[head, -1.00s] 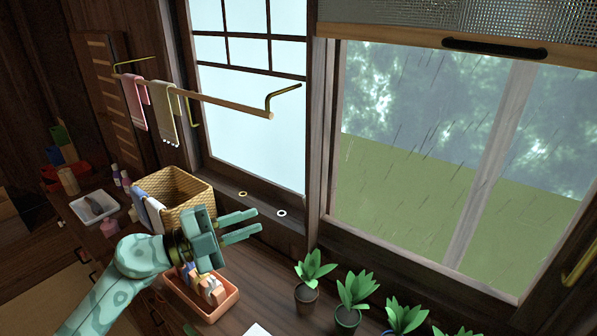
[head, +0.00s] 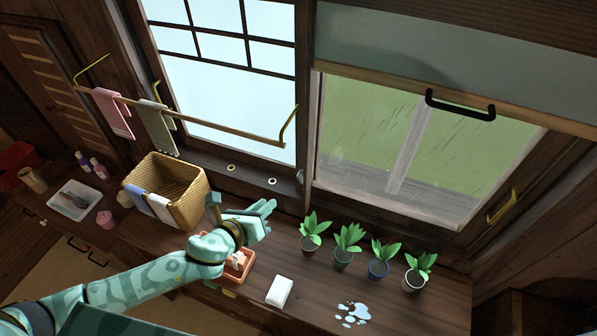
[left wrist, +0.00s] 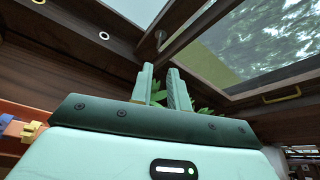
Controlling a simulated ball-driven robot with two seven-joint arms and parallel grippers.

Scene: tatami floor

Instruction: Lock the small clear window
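The clear window (head: 420,150) is on the right; rain and green ground show through it. A rail with a black handle (head: 460,106) crosses its top under a grey panel. A brass handle (head: 503,207) is on the frame at its right. A small metal fitting (head: 300,177) sits on the post at its left; it looks like a knob in the left wrist view (left wrist: 160,38). Whether anything is locked I cannot tell. My left gripper (head: 268,213) is above the counter, below and left of the clear window. Its fingers (left wrist: 161,78) are apart and empty.
Several potted plants (head: 348,243) line the sill side, right of my gripper. A wicker basket (head: 185,195) stands to its left, an orange tray (head: 240,268) below it. A white block (head: 279,291) and a wet patch (head: 353,314) lie on the counter. A towel rail (head: 200,116) juts out above.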

